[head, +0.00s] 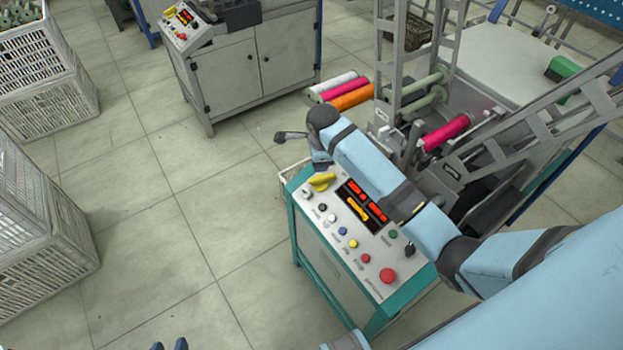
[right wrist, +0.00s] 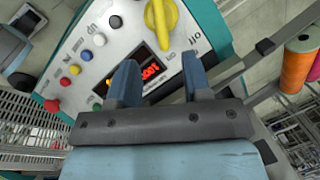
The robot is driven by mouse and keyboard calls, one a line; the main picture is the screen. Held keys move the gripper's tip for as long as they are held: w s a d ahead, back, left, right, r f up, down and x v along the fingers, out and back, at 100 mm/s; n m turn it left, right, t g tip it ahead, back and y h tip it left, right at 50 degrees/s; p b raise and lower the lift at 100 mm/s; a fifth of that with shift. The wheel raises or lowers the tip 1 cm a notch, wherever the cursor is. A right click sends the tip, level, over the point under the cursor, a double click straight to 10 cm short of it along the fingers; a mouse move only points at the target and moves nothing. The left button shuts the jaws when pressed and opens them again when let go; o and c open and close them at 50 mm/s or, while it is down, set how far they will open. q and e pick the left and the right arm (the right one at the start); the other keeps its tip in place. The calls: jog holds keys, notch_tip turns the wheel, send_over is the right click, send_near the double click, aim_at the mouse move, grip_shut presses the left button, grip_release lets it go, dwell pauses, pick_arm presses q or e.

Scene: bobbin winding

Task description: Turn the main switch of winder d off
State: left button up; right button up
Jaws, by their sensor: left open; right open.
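A control panel (head: 335,225) with a teal frame stands at the middle of the head view. The yellow rotary switch (head: 321,181) is at its far left corner, beside a lit red display (head: 365,200). In the right wrist view the yellow switch (right wrist: 161,22) is at the top, beyond my fingertips. My right gripper (right wrist: 160,70) is open and empty over the display, apart from the switch. I cannot read the winder's letter.
Several buttons, including a large red one (head: 388,276), line the panel. Another cabinet (head: 235,75) is at the back. White crates (head: 40,240) stand left; the floor between is clear.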

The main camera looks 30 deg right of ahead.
aim_at(318, 178)
jog(key=b+x, duration=0.2)
jog(key=x, duration=1)
jog(key=shift+f, duration=0.2)
grip_shut()
